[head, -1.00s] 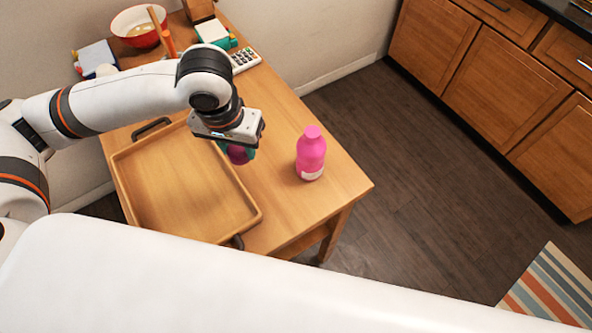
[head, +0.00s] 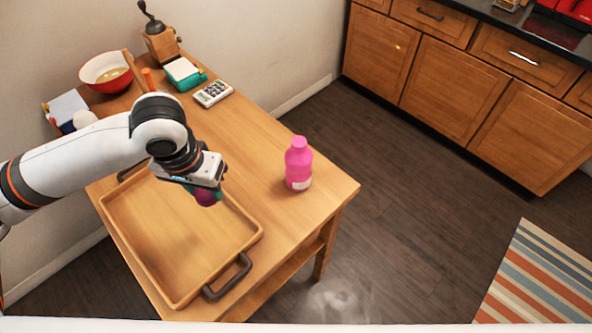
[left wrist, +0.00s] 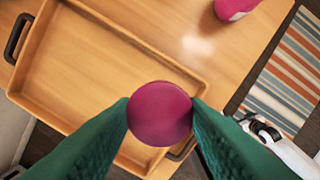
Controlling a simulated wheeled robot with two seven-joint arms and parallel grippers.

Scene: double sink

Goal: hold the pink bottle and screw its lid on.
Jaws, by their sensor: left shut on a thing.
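The pink bottle (head: 298,168) stands upright on the wooden table, right of the tray, with a white label low on its side. Part of it also shows at the top of the left wrist view (left wrist: 233,7). My left gripper (head: 207,192) is over the tray's right side, apart from the bottle. Its green fingers are shut on a round magenta lid (left wrist: 160,113), seen flat-on as a disc in the left wrist view. The lid also shows small below the gripper in the head view (head: 207,198).
A wooden tray (head: 212,285) with dark handles lies empty on the table. The tabletop around the bottle is clear.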

